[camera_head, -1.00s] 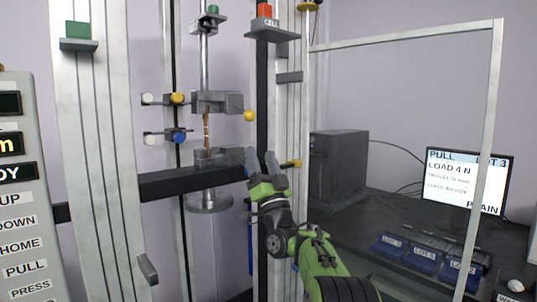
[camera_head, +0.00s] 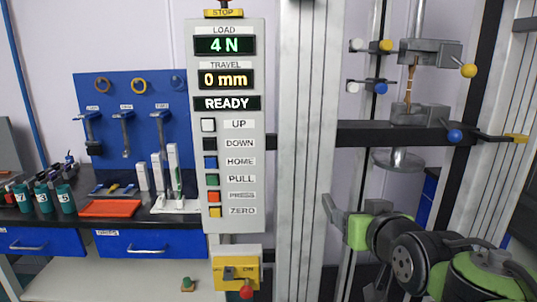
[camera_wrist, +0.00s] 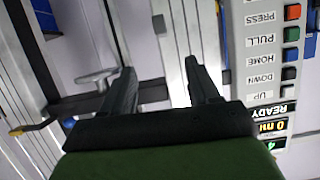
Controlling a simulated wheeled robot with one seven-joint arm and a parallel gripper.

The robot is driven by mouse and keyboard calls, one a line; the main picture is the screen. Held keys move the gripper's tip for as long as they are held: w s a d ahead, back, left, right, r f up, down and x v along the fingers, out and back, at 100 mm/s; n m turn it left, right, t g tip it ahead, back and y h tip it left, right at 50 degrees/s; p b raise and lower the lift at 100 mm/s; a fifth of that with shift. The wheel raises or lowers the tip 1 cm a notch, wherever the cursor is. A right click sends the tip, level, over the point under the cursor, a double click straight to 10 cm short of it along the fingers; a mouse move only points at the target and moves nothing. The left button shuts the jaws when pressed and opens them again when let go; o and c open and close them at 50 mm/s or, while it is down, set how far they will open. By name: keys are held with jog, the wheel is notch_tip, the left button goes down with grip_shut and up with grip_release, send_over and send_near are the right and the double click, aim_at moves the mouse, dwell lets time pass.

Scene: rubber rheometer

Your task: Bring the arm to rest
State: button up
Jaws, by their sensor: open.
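My gripper (camera_head: 332,210) is low and right of centre in the head view, in front of the pale upright of the test frame (camera_head: 305,150). In the wrist view my gripper (camera_wrist: 160,75) shows two dark fingers spread apart with nothing between them. A thin brown strip (camera_head: 410,80) stands between the upper clamp (camera_head: 430,52) and the lower clamp (camera_head: 414,113), behind and above my gripper, apart from it.
The control panel (camera_head: 229,220) reads 4 N, 0 mm and READY; its buttons (camera_wrist: 291,34) also show in the wrist view. A yellow box (camera_head: 236,272) with a red knob hangs below. A bench at left holds teal cups (camera_head: 44,199) and a red tray (camera_head: 110,208).

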jog(key=s+f+g, duration=0.3)
jog(key=s+f, duration=0.2)
jog(key=s, duration=0.3)
jog(key=s+a+f+g, duration=0.1)
jog(key=s+f+g, duration=0.2)
jog(key=s+f, duration=0.4)
jog(key=s+f+g, duration=0.2)
jog(key=s+f, duration=0.2)
jog(key=s, duration=0.6)
notch_tip(320, 180, up, 18)
jog(key=w+p, duration=0.1)
jog(key=p, duration=1.6)
jog(key=shift+a+h+p, duration=0.2)
jog(key=shift+h+p, duration=0.1)
jog(key=shift+h, duration=0.1)
jog(key=shift+w, duration=0.1)
